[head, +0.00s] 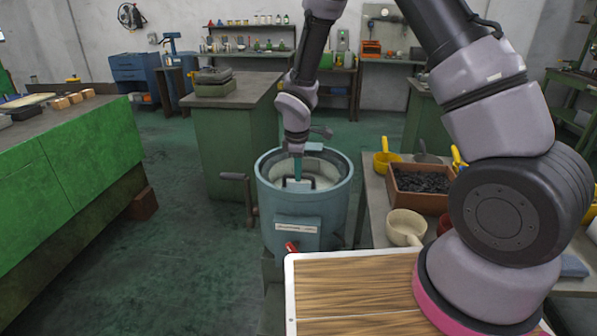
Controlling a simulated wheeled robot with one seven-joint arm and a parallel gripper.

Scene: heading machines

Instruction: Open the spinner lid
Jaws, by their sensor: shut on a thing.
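I cannot clearly tell whether this surface is the lid or the inside. My gripper (298,179) points down over the front half of the top, shut on the handle. My arm's wrist and teal fingers hide part of the top, and the exact grip is too small to see.
A wood-topped board (355,285) lies in front. On the right table are a cream ladle (405,227), a brown tray (420,203) of dark pieces and yellow scoops (386,162). A green bench (70,160) stands left and a green cabinet (232,145) behind. Floor between is clear.

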